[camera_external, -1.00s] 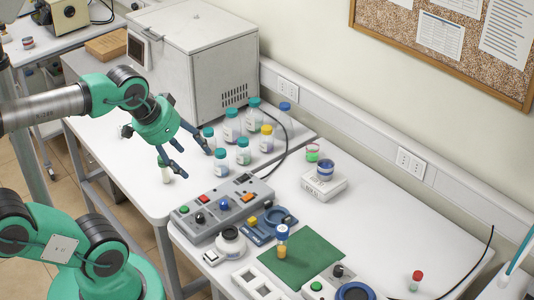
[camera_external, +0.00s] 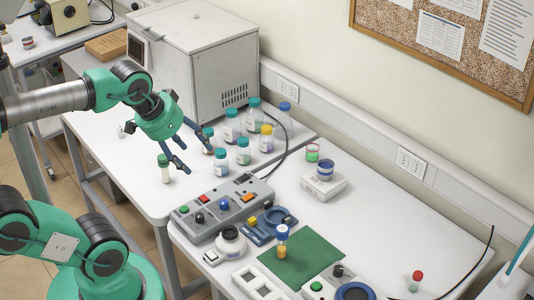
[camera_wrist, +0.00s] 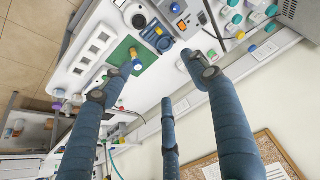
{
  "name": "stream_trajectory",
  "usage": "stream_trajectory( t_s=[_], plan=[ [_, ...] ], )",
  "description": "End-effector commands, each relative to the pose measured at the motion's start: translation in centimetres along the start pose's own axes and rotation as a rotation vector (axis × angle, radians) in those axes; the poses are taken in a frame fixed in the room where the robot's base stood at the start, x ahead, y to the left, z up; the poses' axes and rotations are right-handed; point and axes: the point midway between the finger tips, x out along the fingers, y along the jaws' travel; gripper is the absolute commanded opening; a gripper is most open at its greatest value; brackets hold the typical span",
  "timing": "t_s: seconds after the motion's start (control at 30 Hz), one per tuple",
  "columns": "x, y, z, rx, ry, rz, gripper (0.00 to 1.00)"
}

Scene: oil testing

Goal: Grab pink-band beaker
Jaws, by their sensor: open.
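A small glass beaker (camera_external: 312,152) stands on the right-hand table near the wall, with a reddish-pink band and something green low down. Another small beaker (camera_external: 28,42), with a reddish band, stands on the far-left table; it is too small to tell its band colour surely. My gripper (camera_external: 186,159) is open and empty above the left-hand table, left of the capped bottles and well left of the wall-side beaker. In the wrist view my gripper (camera_wrist: 150,85) has its three fingers spread with nothing between them.
Several capped bottles (camera_external: 243,156) stand right of my gripper, before a white oven (camera_external: 215,70). A small vial (camera_external: 165,175) stands below my fingers. A grey control box (camera_external: 222,205) and a scale (camera_external: 323,184) bearing a blue-banded beaker (camera_external: 325,168) lie to the right.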

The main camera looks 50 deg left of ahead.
Motion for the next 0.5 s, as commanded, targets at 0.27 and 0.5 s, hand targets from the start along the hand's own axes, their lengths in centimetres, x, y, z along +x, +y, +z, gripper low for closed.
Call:
stream_trajectory(
  t_s=[0.27, 0.5],
  plan=[
    [-0.1, -0.4, -4.8, 0.002, -0.037, -0.004, 0.59],
    [0.6, -0.9, -10.3, 0.005, -0.077, -0.008, 0.59]
  ],
)
